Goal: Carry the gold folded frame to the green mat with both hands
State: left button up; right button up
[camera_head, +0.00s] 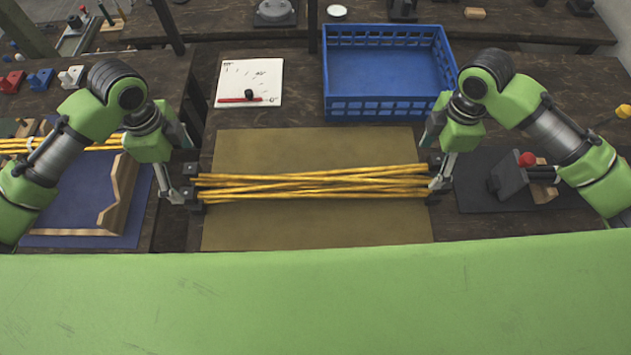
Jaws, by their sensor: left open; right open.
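The gold folded frame (312,184) is a flat bundle of several long yellow bars with dark end blocks. It lies left to right across the olive-green mat (310,228), its ends about at the mat's side edges. I cannot tell whether it touches the mat or is slightly above it. My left gripper (176,192) is open at the frame's left end, by the dark blocks. My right gripper (436,182) is open at its right end. Whether the fingers touch the frame is not clear.
A blue crate (388,114) and a white board (250,103) with a red pen stand behind the mat. At left, more yellow bars and a wooden holder (119,190) are on a blue mat (70,212). At right, a press with a red knob (527,159) sits on a dark mat.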

aim_at(197, 189)
pick_arm(q)
notch_tip(197, 189, down, 11)
jog(key=shift+s+r, duration=0.1)
jog(key=shift+r, duration=0.1)
pick_arm(e)
notch_tip(197, 189, down, 10)
jog(key=shift+s+f, duration=0.1)
jog(key=shift+f, duration=0.15)
pick_arm(q)
jog(key=c, duration=1.9)
pick_arm(e)
jog(key=c, duration=1.9)
pick_arm(q)
jog(key=c, duration=0.3)
pick_arm(e)
grip_shut()
pick_arm(q)
jog(key=shift+r, duration=0.1)
